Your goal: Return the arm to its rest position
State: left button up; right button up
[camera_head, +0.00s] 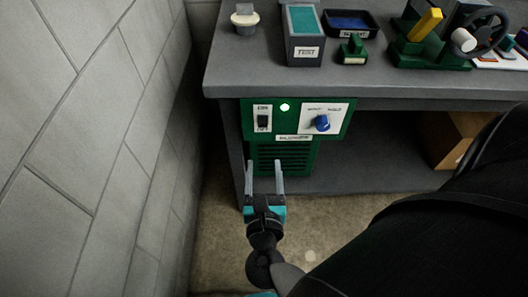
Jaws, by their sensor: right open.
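My right gripper (265,180) shows near the lower middle, with two thin pale fingers apart and nothing between them. It is open, in front of the vented lower part of the green control box (330,123) under the bench edge; I cannot tell whether the fingers touch it. My right arm (430,235) fills the lower right and hides part of the floor and bench. The box has a black rocker switch, a lit pale indicator and a blue knob on a white plate. My left gripper is not in view.
The grey workbench (420,92) carries a teal-topped bin (304,50), a dark tray (351,14), a small green block (353,50) and a green machine with a handwheel (440,45). A cardboard box (462,138) sits underneath. A block wall (90,140) bounds the left; some floor is clear.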

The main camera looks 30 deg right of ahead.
jog(key=shift+s+a, duration=0.25)
jog(key=shift+s, duration=0.2)
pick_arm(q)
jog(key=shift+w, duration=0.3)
